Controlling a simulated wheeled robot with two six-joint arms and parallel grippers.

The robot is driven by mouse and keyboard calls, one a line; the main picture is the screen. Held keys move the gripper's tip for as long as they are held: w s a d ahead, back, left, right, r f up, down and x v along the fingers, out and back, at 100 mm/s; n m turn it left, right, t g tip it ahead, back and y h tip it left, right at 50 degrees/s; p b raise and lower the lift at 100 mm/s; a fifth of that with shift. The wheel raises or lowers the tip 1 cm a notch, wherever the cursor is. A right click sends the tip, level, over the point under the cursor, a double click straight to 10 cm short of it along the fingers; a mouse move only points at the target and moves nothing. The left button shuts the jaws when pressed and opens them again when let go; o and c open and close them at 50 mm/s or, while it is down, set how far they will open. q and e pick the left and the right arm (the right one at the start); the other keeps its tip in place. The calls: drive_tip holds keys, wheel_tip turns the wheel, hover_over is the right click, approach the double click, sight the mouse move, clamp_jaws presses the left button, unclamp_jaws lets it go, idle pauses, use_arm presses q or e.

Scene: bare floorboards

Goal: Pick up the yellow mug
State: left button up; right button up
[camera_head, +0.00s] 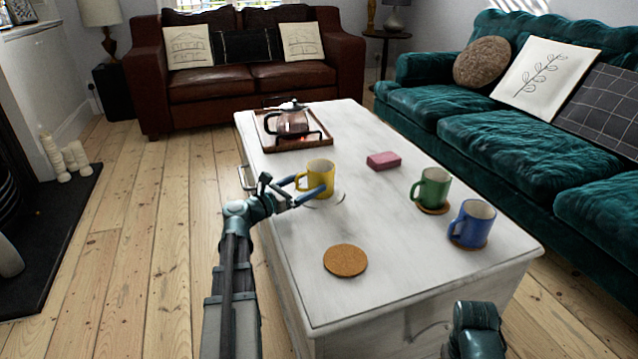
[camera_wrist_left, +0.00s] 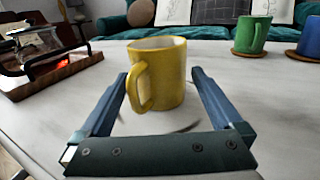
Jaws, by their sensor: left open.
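The yellow mug (camera_head: 319,178) stands upright on the white table (camera_head: 390,285), near its left side. In the left wrist view the mug (camera_wrist_left: 168,72) is ahead, between the two fingers, with its handle toward the left front. My left gripper (camera_head: 306,188) is open around the near part of the mug. In the left wrist view its blue fingers (camera_wrist_left: 162,88) lie one on each side, with gaps visible between them and the mug. My right gripper is not seen; only a dark teal part of my right arm shows at the bottom of the head view.
A green mug (camera_head: 430,187) and a blue mug (camera_head: 472,222) stand on coasters to the right. An empty cork coaster (camera_head: 345,260) lies nearer. A pink block (camera_head: 383,161) and a wooden tray (camera_head: 268,143) with a glass teapot (camera_head: 292,121) are farther back.

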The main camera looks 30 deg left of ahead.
sight(312, 181)
use_arm(q)
drive_tip(key=shift+w, duration=0.1)
drive_tip(key=x, duration=0.5)
drive_tip(key=shift+f, duration=0.15)
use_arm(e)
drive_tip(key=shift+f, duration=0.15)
use_arm(q)
drive_tip(key=shift+c, duration=0.3)
